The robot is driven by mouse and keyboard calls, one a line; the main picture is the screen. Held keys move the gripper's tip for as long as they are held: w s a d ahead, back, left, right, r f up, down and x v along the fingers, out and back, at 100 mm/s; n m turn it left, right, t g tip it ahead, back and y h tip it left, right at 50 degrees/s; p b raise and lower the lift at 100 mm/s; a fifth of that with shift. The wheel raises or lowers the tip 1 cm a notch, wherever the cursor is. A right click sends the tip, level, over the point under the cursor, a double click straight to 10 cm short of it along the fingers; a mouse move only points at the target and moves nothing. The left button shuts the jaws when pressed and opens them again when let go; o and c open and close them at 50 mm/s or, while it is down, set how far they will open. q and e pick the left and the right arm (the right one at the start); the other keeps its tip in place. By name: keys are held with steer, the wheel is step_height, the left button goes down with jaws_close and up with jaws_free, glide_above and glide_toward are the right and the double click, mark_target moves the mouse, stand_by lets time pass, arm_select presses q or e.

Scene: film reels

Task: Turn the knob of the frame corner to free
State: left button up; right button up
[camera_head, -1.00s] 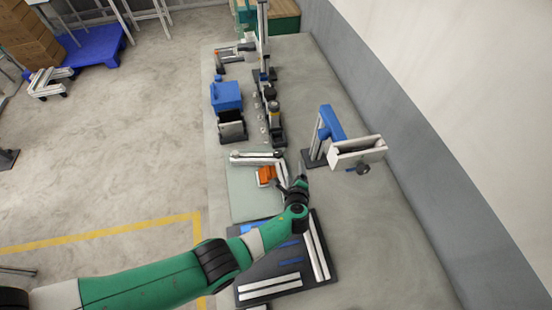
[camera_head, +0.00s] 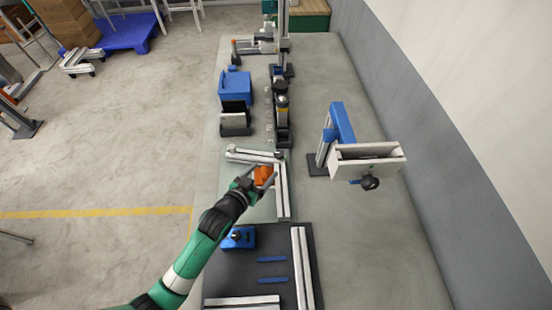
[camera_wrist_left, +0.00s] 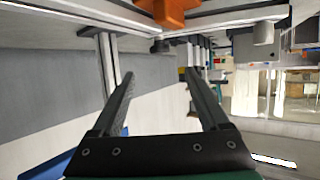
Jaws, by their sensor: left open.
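The frame corner (camera_head: 282,195) is two silver profiles meeting in an L on a pale green mat (camera_head: 235,168). An orange part (camera_head: 264,174) sits inside the L; I cannot tell whether it is the knob. My left gripper (camera_head: 256,178) is open beside the orange part, its fingers partly covering it. In the left wrist view, the open fingers (camera_wrist_left: 147,55) have nothing between them. The orange part (camera_wrist_left: 168,10) shows beyond their tips at the top edge, with silver profiles (camera_wrist_left: 225,20) by it. No knob setting is readable. My right gripper is not in view.
A dark board (camera_head: 276,240) with profiles, blue strips and a blue block (camera_head: 238,238) lies nearer. A blue-and-silver stand (camera_head: 341,122) with a black knob (camera_head: 369,183) rises at right. A blue box (camera_head: 235,85) stands farther back.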

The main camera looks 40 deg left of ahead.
mark_target(278, 155)
arm_select(q)
steer(key=b+x, duration=0.3)
steer(key=x, duration=0.7)
steer(key=shift+w+a, duration=0.1)
steer(key=shift+w, duration=0.05)
jaws_close()
